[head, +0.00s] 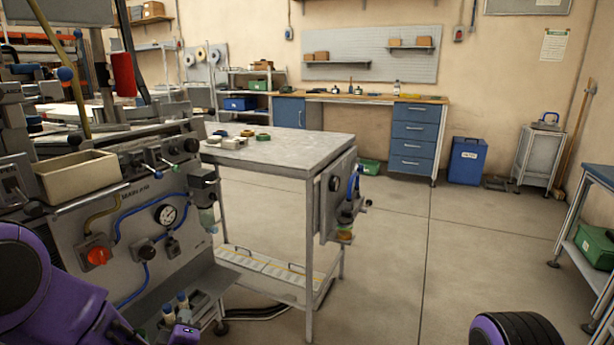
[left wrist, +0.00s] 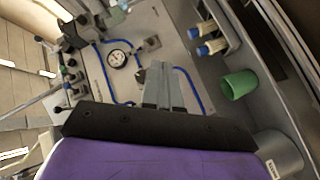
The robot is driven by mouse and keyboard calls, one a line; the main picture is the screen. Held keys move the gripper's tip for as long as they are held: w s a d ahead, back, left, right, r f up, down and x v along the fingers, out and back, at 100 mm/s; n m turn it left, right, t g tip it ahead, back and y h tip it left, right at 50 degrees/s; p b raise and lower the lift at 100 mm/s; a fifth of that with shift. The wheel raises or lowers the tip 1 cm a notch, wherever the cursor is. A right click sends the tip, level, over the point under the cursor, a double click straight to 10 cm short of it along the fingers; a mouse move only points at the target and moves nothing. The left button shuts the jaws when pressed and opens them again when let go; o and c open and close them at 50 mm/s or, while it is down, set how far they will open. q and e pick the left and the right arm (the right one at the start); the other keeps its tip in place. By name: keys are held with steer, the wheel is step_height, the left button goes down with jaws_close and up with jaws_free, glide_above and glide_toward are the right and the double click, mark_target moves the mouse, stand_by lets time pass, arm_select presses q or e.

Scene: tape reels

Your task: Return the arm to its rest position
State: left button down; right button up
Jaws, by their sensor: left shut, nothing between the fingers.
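My left arm (head: 45,290) is purple and comes in at the lower left of the head view, in front of the grey machine. Only a small part of my left gripper (head: 184,333) shows at the bottom edge there. In the left wrist view my left gripper (left wrist: 162,68) is shut and empty, with its fingers together in front of the machine's panel. Part of my right arm (head: 516,330) shows at the bottom right of the head view; the right gripper is out of sight.
A green cup (left wrist: 239,84) stands near the gripper. A grey table (head: 300,150) holds several tape reels (head: 263,138). The floor (head: 450,260) to its right is clear.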

arm_select(q)
steer(key=s+f+m+g+h, duration=0.2)
steer(key=s+f+m+g, duration=0.45)
steer(key=s+f, duration=1)
steer(key=s+a+f+m+g, duration=0.1)
steer(key=s+f+g, duration=0.1)
steer(key=s+f, duration=0.45)
steer(key=s+a+f+m+g, duration=0.1)
steer(key=s+f+g, duration=0.2)
steer(key=s, duration=0.6)
step_height(320, 180, up, 22)
steer(key=s+p, duration=0.1)
steer(key=p, duration=2.2)
steer(key=shift+s+a+r, duration=0.15)
steer(key=shift+s+a, duration=0.05)
steer(key=shift+s, duration=0.05)
